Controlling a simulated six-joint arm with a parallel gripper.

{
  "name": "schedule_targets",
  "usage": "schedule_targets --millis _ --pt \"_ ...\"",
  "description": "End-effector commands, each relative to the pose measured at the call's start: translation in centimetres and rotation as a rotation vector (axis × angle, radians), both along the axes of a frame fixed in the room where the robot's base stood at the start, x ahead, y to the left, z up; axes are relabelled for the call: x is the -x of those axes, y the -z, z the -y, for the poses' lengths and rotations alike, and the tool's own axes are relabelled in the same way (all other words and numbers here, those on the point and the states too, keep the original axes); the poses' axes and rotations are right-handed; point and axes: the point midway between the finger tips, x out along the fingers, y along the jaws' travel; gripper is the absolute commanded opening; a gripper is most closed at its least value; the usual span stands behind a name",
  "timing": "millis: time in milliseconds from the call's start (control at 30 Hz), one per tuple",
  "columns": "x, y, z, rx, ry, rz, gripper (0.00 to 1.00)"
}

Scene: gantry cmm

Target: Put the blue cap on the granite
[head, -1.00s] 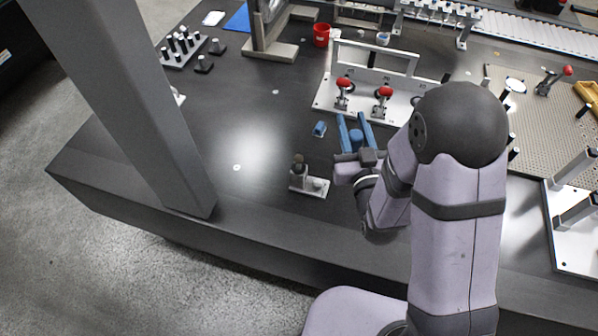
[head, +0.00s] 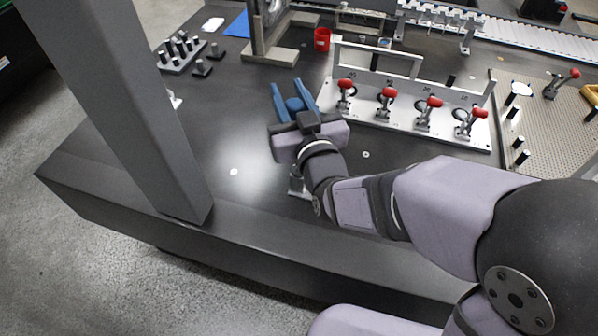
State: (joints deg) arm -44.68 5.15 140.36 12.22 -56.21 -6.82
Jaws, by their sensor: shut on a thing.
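My gripper (head: 289,86) points away from the camera over the dark granite slab (head: 225,135), with its two blue fingers on either side of a round blue cap (head: 294,104). It is shut on this cap, which sits near the base of the fingers. The height of the cap above the granite is hard to judge from this view. My wrist hides the granite just in front of the gripper.
A white fixture plate with red-knobbed clamps (head: 388,117) stands right of the gripper. A red cup (head: 321,39) and a grey frame (head: 272,50) are behind. Dark pegs (head: 181,50) stand back left, and a grey column (head: 125,110) rises left.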

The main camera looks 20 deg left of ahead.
Motion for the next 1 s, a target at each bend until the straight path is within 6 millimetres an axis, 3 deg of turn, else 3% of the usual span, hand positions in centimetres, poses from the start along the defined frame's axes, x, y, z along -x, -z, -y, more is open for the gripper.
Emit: schedule_targets --millis 600,1000 --pt "-2.8 7.4 0.4 0.005 0.083 -0.004 0.08" --pt "-2.8 8.6 0.3 0.002 0.080 0.000 0.08"
